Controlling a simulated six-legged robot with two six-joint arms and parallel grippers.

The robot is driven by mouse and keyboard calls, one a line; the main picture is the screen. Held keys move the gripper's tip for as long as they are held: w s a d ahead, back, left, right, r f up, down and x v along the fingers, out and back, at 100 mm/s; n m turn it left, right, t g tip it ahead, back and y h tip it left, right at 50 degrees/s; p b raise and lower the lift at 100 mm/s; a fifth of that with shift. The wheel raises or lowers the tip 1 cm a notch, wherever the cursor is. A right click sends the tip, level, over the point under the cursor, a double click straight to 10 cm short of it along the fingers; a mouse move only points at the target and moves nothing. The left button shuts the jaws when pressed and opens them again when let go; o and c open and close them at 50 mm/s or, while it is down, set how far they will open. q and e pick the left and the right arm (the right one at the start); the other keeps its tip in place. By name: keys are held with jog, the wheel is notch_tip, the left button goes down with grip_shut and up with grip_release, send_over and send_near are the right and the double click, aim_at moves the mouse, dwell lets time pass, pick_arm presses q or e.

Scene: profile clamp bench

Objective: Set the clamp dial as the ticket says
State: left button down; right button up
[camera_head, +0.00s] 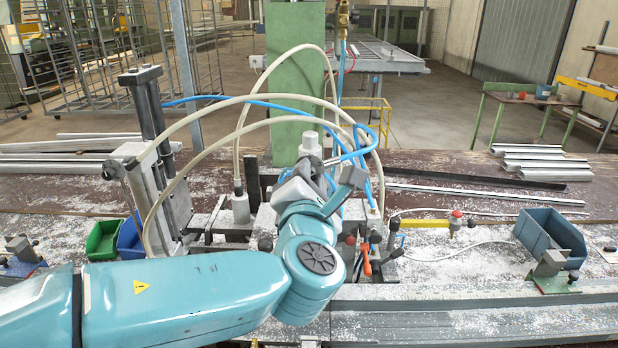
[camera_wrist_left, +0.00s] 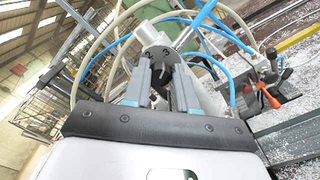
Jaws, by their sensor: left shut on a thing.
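My left arm comes in from the left in the head view, and its gripper (camera_head: 333,190) is at the clamp unit in the middle of the bench. In the left wrist view the gripper (camera_wrist_left: 161,70) has one grey finger on each side of a dark round dial (camera_wrist_left: 162,54). It is shut on this dial. A short pale mark shows on the dial's face, but I cannot read its setting. In the head view the dial is hidden by my gripper and wrist. I cannot make out a ticket in either view. My right gripper is not in view.
Pale hoses and blue hoses (camera_head: 260,101) loop around my gripper. An orange-handled lever (camera_head: 366,261) stands just right of my wrist. Green (camera_head: 103,240) and blue (camera_head: 541,232) bins and aluminium profiles (camera_head: 532,158) lie on the chip-strewn bench.

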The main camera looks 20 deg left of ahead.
pick_arm(q)
jog(key=c, duration=0.9)
grip_release()
jog(key=b+v, duration=0.3)
jog(key=v, duration=1.3)
jog(key=shift+s+b, duration=0.15)
jog(key=shift+b, duration=0.2)
